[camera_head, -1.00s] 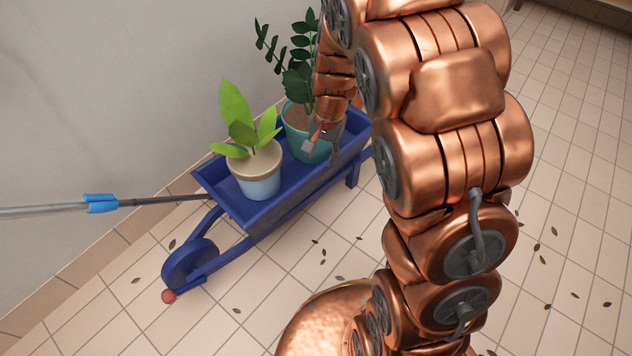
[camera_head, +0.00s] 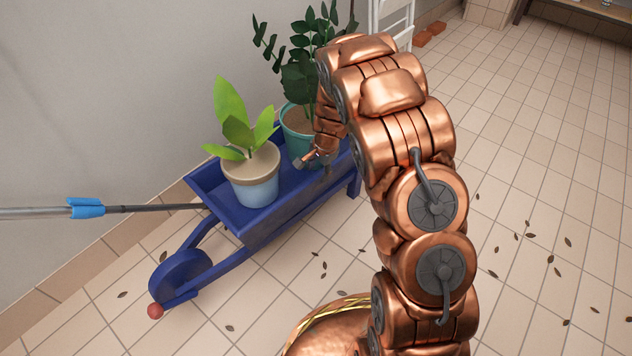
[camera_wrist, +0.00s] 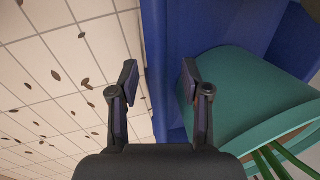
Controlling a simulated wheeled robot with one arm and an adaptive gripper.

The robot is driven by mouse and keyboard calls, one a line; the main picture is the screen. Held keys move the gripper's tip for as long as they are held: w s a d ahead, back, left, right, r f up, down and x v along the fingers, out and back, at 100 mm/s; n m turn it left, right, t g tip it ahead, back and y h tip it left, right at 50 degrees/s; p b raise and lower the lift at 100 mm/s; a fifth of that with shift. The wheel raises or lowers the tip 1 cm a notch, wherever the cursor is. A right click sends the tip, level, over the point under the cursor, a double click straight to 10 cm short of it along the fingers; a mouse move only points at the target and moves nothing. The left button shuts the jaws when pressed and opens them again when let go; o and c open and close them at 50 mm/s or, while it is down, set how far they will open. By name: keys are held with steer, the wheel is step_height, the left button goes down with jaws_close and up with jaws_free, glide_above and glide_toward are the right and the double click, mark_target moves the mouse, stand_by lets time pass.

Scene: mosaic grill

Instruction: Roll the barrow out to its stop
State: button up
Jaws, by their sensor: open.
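The blue barrow (camera_head: 262,228) stands on the tiled floor against the wall, its wheel (camera_head: 180,272) toward the lower left. It carries a cream-and-blue pot (camera_head: 257,190) with a bright green plant and a teal pot (camera_head: 298,150) with a dark leafy plant. My gripper (camera_head: 318,161) is at the barrow's near long side, beside the teal pot, partly hidden by my wrist. In the wrist view my gripper (camera_wrist: 158,80) is open, with the barrow's blue side wall (camera_wrist: 163,45) between the fingers in the picture; I cannot tell whether they touch it.
A grey pole with a blue sleeve (camera_head: 86,208) reaches in from the left, its end near the barrow. A red ball (camera_head: 155,311) is at the wheel. A white rack (camera_head: 392,20) stands behind. Leaves litter the mostly open floor at right.

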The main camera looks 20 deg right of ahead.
steer(key=b+x, duration=0.2)
steer(key=x, duration=0.4)
steer(key=shift+c, duration=0.4)
jaws_close()
steer(key=shift+r, duration=0.1)
